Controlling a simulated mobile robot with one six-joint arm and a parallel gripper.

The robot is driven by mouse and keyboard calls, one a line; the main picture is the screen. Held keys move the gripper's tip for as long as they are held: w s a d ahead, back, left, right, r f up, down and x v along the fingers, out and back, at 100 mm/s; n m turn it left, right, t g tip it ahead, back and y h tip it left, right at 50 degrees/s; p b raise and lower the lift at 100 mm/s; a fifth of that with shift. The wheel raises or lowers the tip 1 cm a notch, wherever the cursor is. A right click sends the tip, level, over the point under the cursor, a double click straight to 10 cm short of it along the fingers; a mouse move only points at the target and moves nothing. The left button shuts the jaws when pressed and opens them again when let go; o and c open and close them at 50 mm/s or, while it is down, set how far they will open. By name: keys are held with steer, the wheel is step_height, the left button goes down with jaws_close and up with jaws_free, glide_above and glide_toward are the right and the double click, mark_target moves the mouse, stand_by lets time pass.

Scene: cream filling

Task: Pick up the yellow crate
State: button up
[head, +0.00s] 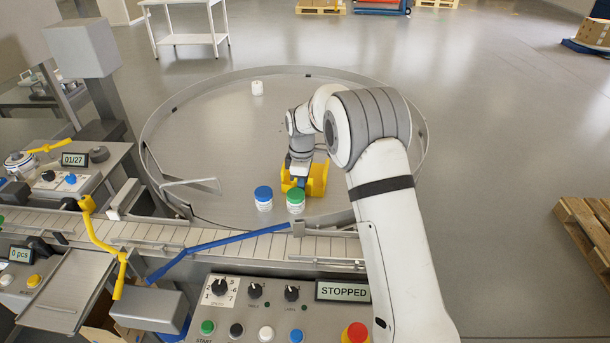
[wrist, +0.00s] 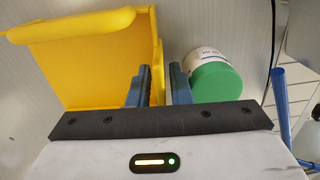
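The yellow crate (head: 318,180) is on the round steel table, partly hidden behind my gripper and a green-lidded jar in the head view. In the wrist view the crate (wrist: 100,65) fills the upper left, with its open inside showing. My gripper (wrist: 161,84) is open. Its left finger overlaps the inside of the crate, and the crate's right wall shows between the fingers. A gap shows between that wall and the right finger. In the head view my gripper (head: 299,174) is low at the crate's left part.
A green-lidded jar (head: 296,200) stands close in front of the crate; it shows right of my right finger in the wrist view (wrist: 212,80). A blue-lidded jar (head: 263,198) is left of it. A white jar (head: 257,88) stands far back. The conveyor (head: 250,245) runs in front.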

steer(key=shift+f, duration=0.25)
steer(key=shift+c, duration=0.6)
jaws_close()
steer(key=shift+r, duration=0.15)
